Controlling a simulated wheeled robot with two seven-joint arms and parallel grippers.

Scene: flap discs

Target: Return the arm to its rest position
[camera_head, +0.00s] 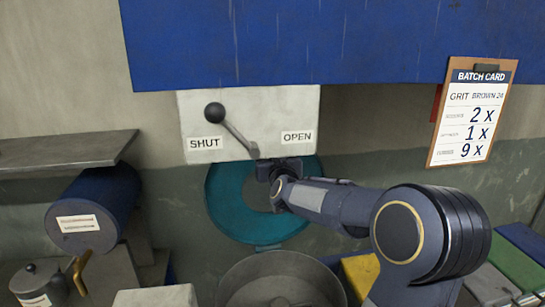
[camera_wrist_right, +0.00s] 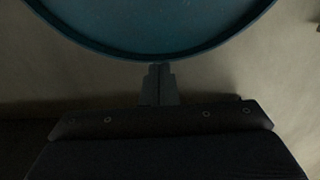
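My right arm (camera_head: 335,203) comes in from the lower right of the head view. Its gripper (camera_head: 263,170) is in front of the upper right part of a teal ring (camera_head: 222,205), just below the plate (camera_head: 225,102) marked SHUT and OPEN. In the right wrist view the fingers (camera_wrist_right: 158,72) are close together with nothing seen between them. The teal round rim (camera_wrist_right: 160,56) shows just beyond their tips; I cannot tell if they touch. The lever's black knob (camera_head: 214,112) tilts up and left, on the SHUT side. My left gripper is not in view.
A round metal pan (camera_head: 281,262) stands below the ring. A blue drum (camera_head: 95,205), a can with a spout (camera_head: 40,284) and a shelf (camera_head: 65,150) are at left. Yellow (camera_head: 360,275) and green (camera_head: 515,262) bins are at right. A batch card (camera_head: 472,112) hangs on the wall.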

